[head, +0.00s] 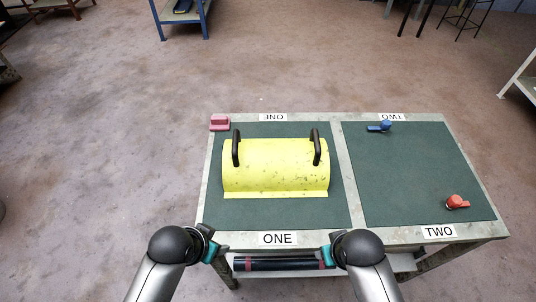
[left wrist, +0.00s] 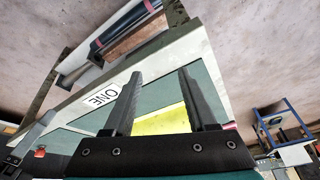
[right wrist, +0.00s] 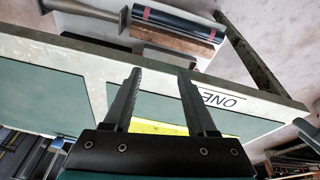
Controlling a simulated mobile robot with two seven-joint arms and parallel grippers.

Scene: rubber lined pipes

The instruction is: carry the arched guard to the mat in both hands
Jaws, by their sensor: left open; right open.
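The arched guard (head: 275,168) is a yellow curved shell with flat edges and scuffed paint. It sits on the green mat marked ONE (head: 335,212), with a black handle (head: 236,150) on its left and another black handle (head: 316,148) on its right. The green mat marked TWO (head: 415,180) is to the right. My left gripper (head: 208,252) is open and empty at the near left edge of the table, short of the guard. My right gripper (head: 326,254) is open and empty at the near edge, right of the label ONE. Part of the guard shows between the fingers in both wrist views.
A blue part (head: 380,126) and a red part (head: 457,202) lie on mat TWO; its middle is clear. A pink block (head: 219,123) sits at the table's far left corner. A dark pipe with red bands (head: 280,263) lies on the shelf below.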

